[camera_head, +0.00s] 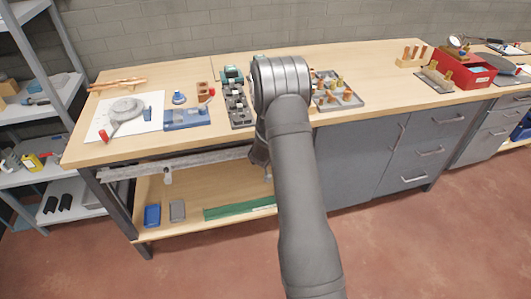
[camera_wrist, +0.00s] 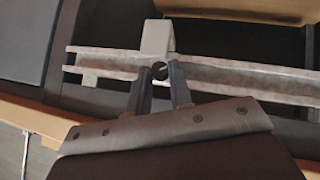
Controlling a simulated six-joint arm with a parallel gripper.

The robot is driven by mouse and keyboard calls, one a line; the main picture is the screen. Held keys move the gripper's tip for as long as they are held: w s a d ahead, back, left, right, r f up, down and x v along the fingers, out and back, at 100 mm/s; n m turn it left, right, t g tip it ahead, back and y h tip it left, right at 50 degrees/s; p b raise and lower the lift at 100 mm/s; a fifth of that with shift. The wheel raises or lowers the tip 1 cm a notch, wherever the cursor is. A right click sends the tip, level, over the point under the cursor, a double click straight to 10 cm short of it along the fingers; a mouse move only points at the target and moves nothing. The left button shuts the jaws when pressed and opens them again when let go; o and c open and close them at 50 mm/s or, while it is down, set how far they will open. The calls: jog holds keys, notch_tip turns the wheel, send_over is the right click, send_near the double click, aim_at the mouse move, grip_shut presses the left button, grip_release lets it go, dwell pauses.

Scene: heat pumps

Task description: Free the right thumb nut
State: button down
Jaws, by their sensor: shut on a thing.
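In the wrist view a dark, round thumb nut (camera_wrist: 159,70) sits at the lower end of a pale bracket (camera_wrist: 157,38) on a long grey rail (camera_wrist: 225,75). My gripper (camera_wrist: 160,78) has its two dark fingers on either side of the nut, shut on it. The nut is still at the bracket; its thread cannot be made out. In the head view the rail (camera_head: 130,171) runs under the front edge of the bench, with a left bracket (camera_head: 168,177) hanging from it. My arm hides the right nut and my fingertips there.
The wooden bench top (camera_head: 375,75) overhangs the rail. Below is a shelf with a blue box (camera_head: 152,215) and a green strip (camera_head: 230,210). Grey cabinets (camera_head: 345,160) stand to the right. Several tools and parts lie on the bench. The floor in front is clear.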

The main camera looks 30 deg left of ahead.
jog(key=shift+a+n+t+h, duration=0.2)
jog(key=shift+n+t+h, duration=0.25)
jog(key=shift+t, duration=0.25)
jog(key=shift+a+n+t+h, duration=0.15)
jog(key=shift+n+t+h, duration=0.3)
jog(key=shift+t, duration=0.25)
jog(key=c, duration=1.4)
grip_release()
jog(key=shift+s, duration=0.1)
jog(key=shift+c, duration=0.2)
jog(key=v, duration=0.5)
jog(key=shift+f, duration=0.1)
jog(key=shift+d, duration=0.15)
